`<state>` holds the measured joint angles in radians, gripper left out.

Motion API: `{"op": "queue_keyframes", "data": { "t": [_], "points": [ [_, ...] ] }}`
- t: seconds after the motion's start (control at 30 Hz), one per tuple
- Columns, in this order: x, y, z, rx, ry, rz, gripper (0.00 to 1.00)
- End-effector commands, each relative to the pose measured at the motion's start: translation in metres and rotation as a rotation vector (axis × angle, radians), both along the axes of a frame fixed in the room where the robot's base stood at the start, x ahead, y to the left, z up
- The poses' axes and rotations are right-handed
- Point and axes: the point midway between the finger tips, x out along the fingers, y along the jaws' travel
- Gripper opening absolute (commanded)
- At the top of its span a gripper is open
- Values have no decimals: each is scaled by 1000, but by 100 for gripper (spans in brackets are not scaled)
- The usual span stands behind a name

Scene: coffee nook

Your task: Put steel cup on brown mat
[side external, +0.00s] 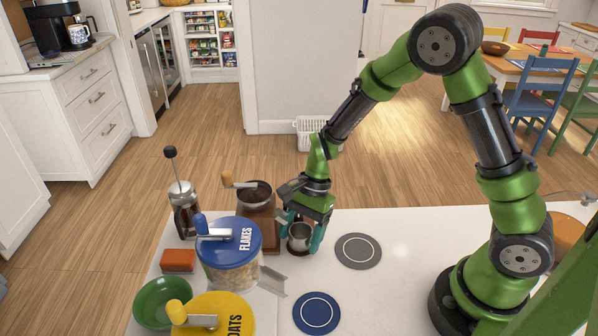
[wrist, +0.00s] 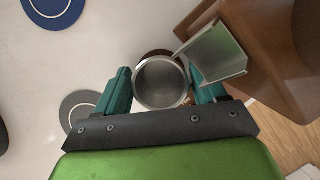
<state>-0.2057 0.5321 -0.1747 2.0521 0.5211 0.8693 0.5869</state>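The steel cup (side external: 299,238) is upright between the teal fingers of my gripper (side external: 303,232), at the front of the grinder. In the wrist view the cup (wrist: 161,83) is seen from above, open and empty, with a finger close on each side of my gripper (wrist: 161,88). I cannot tell whether the fingers press on it or stand just clear. A brown edge, seemingly the brown mat (side external: 292,249), shows under the cup; the cup hides most of it. Whether the cup rests fully on it is not clear.
A wooden grinder (side external: 258,228) and a metal chute (wrist: 218,55) stand close beside the cup. A grey mat (side external: 358,262) and a blue mat (side external: 316,328) lie nearby on the white counter. The flakes jar (side external: 230,275), oats jar (side external: 205,322) and French press (side external: 183,205) stand left.

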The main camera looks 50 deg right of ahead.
Motion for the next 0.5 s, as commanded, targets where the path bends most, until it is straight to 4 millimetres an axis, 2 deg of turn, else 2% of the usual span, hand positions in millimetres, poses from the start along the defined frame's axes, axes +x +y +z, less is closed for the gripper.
{"op": "queue_keyframes", "data": {
  "t": [0.17, 0.27, 0.5],
  "points": [
    [0, 0, 2, 0, -1, 1, 70],
    [1, -3, 11, 1, -4, -1, 70],
    [4, -21, 55, 1, -7, -1, 70]
  ]
}}
